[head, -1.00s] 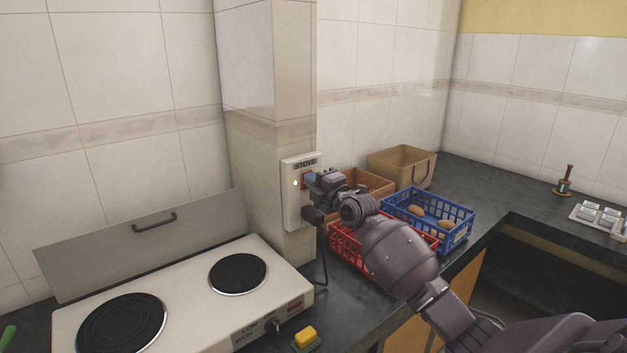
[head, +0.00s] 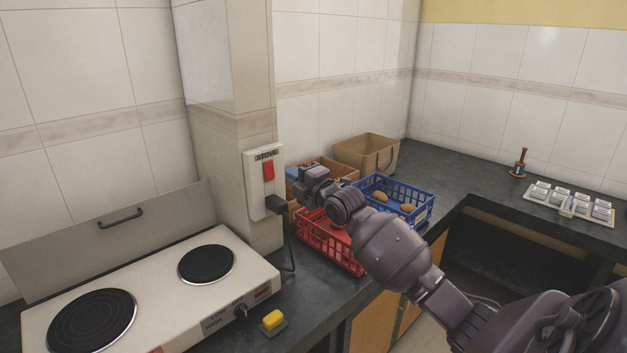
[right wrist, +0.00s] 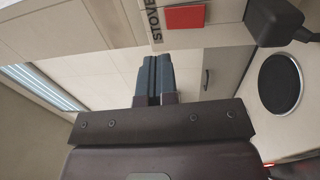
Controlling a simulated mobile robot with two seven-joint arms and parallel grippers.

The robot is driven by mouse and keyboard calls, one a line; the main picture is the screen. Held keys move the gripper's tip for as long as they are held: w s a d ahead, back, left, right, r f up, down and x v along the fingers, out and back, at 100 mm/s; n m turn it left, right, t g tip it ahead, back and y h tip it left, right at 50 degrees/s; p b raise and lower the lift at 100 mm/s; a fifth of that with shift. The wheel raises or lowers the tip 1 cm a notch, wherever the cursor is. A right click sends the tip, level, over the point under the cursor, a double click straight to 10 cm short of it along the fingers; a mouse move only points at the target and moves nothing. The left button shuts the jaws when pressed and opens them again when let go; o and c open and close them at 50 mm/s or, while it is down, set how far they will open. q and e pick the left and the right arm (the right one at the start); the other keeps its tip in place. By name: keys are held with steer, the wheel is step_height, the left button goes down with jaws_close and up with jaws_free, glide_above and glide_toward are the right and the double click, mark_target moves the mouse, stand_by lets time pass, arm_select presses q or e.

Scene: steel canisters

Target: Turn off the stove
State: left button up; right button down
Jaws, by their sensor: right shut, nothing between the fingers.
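The stove (head: 170,283) is a white two-plate hotplate with a raised grey lid and a black knob (head: 240,311) on its front. The white wall switch box (head: 255,195), labelled STOVE, is on the tiled pillar. Its red rocker switch (head: 268,170) shows clear, and also shows in the right wrist view (right wrist: 185,17). A black plug (head: 276,204) sits in the box's lower part. My right gripper (head: 293,174) is shut and empty, just right of the switch box and apart from it. In the right wrist view its blue fingers (right wrist: 154,75) are together. My left gripper is out of view.
Red (head: 318,246) and blue (head: 428,211) baskets, a wooden crate and a brown box (head: 366,153) stand on the dark counter right of the pillar. A yellow sponge (head: 272,319) lies by the stove. A black cord hangs from the plug.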

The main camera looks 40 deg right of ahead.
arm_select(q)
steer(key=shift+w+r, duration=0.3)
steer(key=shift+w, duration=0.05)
arm_select(e)
steer(key=shift+s+d+r, duration=0.1)
steer(key=shift+s+r, duration=0.05)
steer(key=shift+s, duration=0.8)
steer(key=shift+s+d+r, duration=0.1)
steer(key=shift+s, duration=0.85)
steer(key=shift+s+d+r, duration=0.1)
steer(key=shift+s+r, duration=0.05)
steer(key=shift+s, duration=0.8)
